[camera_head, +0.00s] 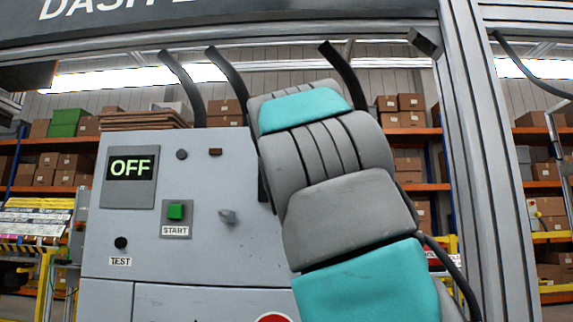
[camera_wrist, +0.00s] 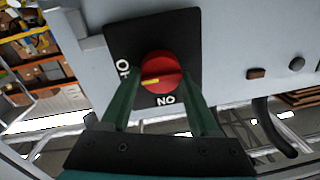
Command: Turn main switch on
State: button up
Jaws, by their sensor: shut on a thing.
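The main switch is a red round knob (camera_wrist: 161,68) with a yellow mark, on a black plate (camera_wrist: 183,28) in the wrist view. The plate carries an "ON" label below the knob and a partly hidden label at its left; both look turned over. The yellow mark lies at the knob's lower left, between the labels. My gripper (camera_wrist: 162,72) has its green fingers on both sides of the knob, shut on it. In the head view my arm hides the knob and gripper. The display (camera_head: 131,168) there reads "OFF" in green.
The grey panel (camera_head: 240,258) also has a green START button (camera_head: 176,211), a black TEST knob (camera_head: 121,242) and a small grey toggle (camera_head: 227,216). A metal frame post (camera_head: 478,170) stands right of my arm. Shelves with boxes are behind.

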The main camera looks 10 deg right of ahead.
jog(key=c, duration=0.7)
jog(key=shift+c, duration=0.2)
jog(key=shift+n, duration=0.3)
jog(key=shift+w+a+f+n+g+h+p, duration=0.15)
jog(key=shift+n+p, duration=0.25)
jog(key=shift+n, duration=2.35)
jog(key=shift+s+a+r+n+g+h+p, duration=0.15)
jog(key=shift+n+p, duration=0.3)
jog(key=shift+n, duration=2.25)
jog(key=shift+w+a+f+n+g+h+p, duration=0.15)
jog(key=shift+n+p, duration=0.25)
jog(key=shift+n, duration=2.35)
jog(key=shift+d, duration=0.1)
